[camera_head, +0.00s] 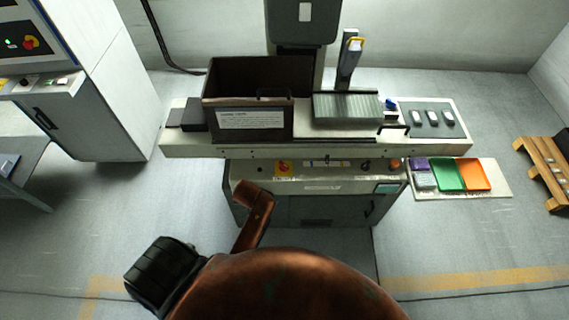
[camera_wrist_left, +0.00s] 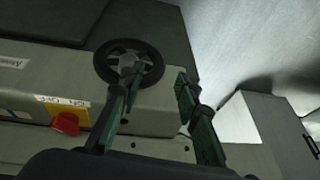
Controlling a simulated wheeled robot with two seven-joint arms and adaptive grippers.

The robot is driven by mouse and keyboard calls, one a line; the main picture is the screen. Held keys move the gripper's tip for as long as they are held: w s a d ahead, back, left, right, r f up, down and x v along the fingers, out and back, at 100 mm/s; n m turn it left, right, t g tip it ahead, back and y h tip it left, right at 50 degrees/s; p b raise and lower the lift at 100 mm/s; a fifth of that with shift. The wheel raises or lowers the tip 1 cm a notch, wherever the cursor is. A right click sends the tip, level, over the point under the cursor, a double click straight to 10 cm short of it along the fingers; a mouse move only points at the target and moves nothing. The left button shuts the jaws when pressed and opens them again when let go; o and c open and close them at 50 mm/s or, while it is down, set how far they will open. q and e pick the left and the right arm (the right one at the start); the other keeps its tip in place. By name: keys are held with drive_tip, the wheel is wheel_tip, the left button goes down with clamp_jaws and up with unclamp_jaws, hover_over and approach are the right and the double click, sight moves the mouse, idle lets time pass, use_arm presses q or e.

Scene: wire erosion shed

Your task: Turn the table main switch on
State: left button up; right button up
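The table main switch, a red knob on a yellow plate (camera_head: 284,167), is on the left part of the machine's front panel in the head view. In the left wrist view the red knob (camera_wrist_left: 66,123) shows larger, below an upside-down OFF/ON label; its setting is not clear. My left gripper (camera_wrist_left: 157,78) is open, its dark green fingers apart and nothing visible between them. The switch lies left of both fingers in that picture, apart from them. A black handwheel (camera_wrist_left: 148,80) shows behind the left finger. I cannot make out either gripper in the head view.
A dark open-topped box (camera_head: 305,75) with a notice stands on the machine table. An orange round button (camera_head: 394,164) and a small screen (camera_head: 386,188) are at the panel's right. Coloured trays (camera_head: 448,176) sit further right. A control cabinet (camera_head: 110,110) stands left. Floor before the machine is open.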

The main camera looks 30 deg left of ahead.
use_arm(q)
drive_tip(key=w+r+n+g, duration=0.15)
drive_tip(key=w+n, duration=0.35)
drive_tip(key=w, duration=0.7)
drive_tip(key=n+y, duration=0.1)
drive_tip(key=n, duration=0.3)
approach(284, 164)
drive_tip(key=f, duration=0.1)
drive_tip(key=shift+g, duration=0.25)
drive_tip(key=x, duration=0.7)
drive_tip(key=shift+w+a+f, duration=0.2)
drive_tip(key=shift+a+f, duration=0.05)
drive_tip(key=shift+a, duration=0.05)
clamp_jaws()
